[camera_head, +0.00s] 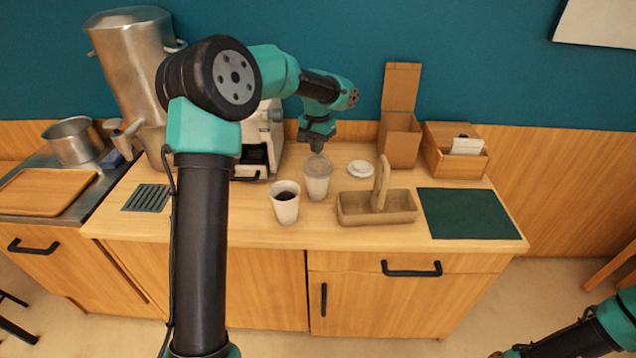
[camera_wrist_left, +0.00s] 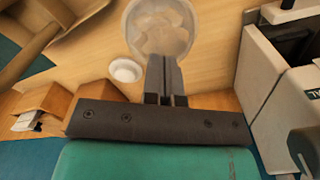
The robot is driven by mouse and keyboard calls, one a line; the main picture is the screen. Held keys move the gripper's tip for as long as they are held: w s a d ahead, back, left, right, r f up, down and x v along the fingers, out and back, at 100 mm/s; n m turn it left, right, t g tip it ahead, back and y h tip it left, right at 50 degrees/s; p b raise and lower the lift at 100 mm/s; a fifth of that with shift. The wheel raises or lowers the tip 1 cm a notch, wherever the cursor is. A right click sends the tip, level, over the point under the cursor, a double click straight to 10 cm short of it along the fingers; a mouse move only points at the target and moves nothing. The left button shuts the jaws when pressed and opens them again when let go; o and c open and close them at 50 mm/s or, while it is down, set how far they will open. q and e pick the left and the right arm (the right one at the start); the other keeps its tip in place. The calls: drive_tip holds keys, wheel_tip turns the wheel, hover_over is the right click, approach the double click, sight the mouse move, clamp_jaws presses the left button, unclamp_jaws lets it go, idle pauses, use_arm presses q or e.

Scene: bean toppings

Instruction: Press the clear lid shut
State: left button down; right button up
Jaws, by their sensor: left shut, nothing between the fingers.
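A clear cup (camera_head: 317,187) with pale contents stands on the counter. The clear lid (camera_head: 319,164) shows as a see-through cover at its top; I cannot tell whether its edge is fully seated. In the left wrist view the round lidded top (camera_wrist_left: 160,28) lies just beyond the fingertips. My left gripper (camera_head: 317,148) is shut and empty, pointing down just above the lid. I cannot tell whether the fingertips (camera_wrist_left: 163,62) touch it. My right arm shows at the lower right, with its gripper out of view.
A cup with dark liquid (camera_head: 285,208) stands close at the front left. A wooden carrier (camera_head: 376,208) with an upright handle and a small white round dish (camera_head: 361,169) are to the right. A machine (camera_head: 262,140) stands behind left. The dark green mat (camera_head: 466,213) is bare.

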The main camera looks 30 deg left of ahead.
use_arm(q)
drive_tip(key=shift+r, duration=1.65)
